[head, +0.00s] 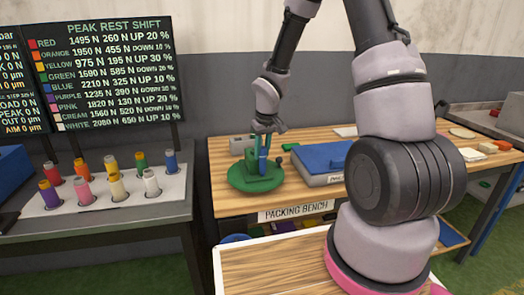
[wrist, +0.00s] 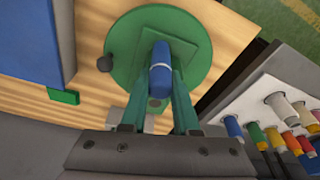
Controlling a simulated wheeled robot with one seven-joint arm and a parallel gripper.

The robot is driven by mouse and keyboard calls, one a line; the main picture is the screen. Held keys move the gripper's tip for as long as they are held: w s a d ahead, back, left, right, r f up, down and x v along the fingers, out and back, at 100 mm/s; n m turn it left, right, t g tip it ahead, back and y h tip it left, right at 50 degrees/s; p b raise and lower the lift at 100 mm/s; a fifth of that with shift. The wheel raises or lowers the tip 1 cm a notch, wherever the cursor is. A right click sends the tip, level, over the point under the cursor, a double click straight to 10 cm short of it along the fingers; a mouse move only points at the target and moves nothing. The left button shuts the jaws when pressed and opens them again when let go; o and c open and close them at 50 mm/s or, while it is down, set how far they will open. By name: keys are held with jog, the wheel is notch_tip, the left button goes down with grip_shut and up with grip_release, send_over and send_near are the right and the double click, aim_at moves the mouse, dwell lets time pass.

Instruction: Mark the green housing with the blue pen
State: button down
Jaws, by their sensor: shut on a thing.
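The blue pen (wrist: 161,68) is upright between the teal fingers of my gripper (wrist: 160,95) in the wrist view. In the head view my gripper (head: 263,135) is shut on the pen (head: 264,161), above the green round turntable (head: 238,184). The green housing (head: 262,182) is a blocky piece on the turntable. In the wrist view the housing (wrist: 195,42) shows as a green square under the pen, on the green disc (wrist: 125,45). I cannot tell whether the pen tip touches the housing; the tip is hidden.
A rack (head: 120,205) of several coloured cylinders stands on the left table, one of them blue (head: 171,162). A blue-topped box (head: 322,158) sits right of the turntable on the wooden bench (head: 232,207). A dark knob (wrist: 105,62) is at the disc's edge. A colour board (head: 110,70) stands behind.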

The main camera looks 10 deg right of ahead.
jog(key=shift+f, duration=0.15)
jog(key=shift+a, duration=1.2)
dwell(0.3)
jog(key=shift+a, duration=0.25)
notch_tip(320, 180, up, 7)
dwell(1.0)
